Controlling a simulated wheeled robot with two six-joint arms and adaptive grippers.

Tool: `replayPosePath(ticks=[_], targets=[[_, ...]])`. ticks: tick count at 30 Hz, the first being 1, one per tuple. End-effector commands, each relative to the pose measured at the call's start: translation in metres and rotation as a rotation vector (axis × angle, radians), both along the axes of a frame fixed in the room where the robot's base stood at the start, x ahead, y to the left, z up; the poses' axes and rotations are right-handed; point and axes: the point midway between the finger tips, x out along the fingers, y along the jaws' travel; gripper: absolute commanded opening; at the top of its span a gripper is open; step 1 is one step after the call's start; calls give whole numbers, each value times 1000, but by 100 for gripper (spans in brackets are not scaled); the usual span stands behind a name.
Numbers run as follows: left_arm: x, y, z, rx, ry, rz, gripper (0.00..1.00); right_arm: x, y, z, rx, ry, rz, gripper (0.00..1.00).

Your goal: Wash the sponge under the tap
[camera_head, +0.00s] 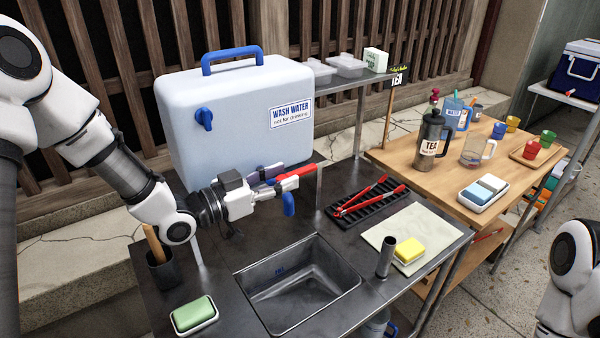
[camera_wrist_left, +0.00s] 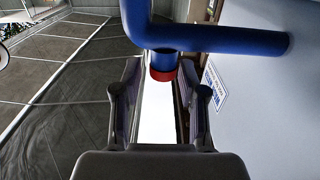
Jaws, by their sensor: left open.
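The yellow sponge (camera_head: 409,250) lies on a pale mat right of the sink (camera_head: 300,285). The blue tap spout (camera_head: 289,204) hangs in front of the wash-water container (camera_head: 235,110), above the sink's back edge. A red bar-shaped part (camera_head: 297,172) shows above it. My left gripper (camera_head: 290,178) is open at the tap, with nothing held. In the left wrist view, the blue pipe (camera_wrist_left: 220,38) crosses from the container wall, and its red ring (camera_wrist_left: 163,73) shows between my left fingers (camera_wrist_left: 160,95). I cannot tell whether they touch. My right gripper is out of view.
A green block (camera_head: 194,314) sits in a white dish near the front left. A dark holder (camera_head: 165,272) stands left of the sink. Red-handled tongs (camera_head: 368,197) lie on a black rack. A short metal cylinder (camera_head: 385,257) stands beside the sponge. The sink is empty.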

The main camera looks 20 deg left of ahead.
Motion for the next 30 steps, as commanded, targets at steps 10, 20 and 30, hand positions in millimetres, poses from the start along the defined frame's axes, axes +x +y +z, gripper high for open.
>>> replayPosePath(ticks=[10,20,30], targets=[[38,-30,1,2,-1,-1,42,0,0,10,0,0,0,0],[39,-30,0,-1,-1,0,3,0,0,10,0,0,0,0],[38,-31,1,-2,-2,-53,0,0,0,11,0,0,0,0]])
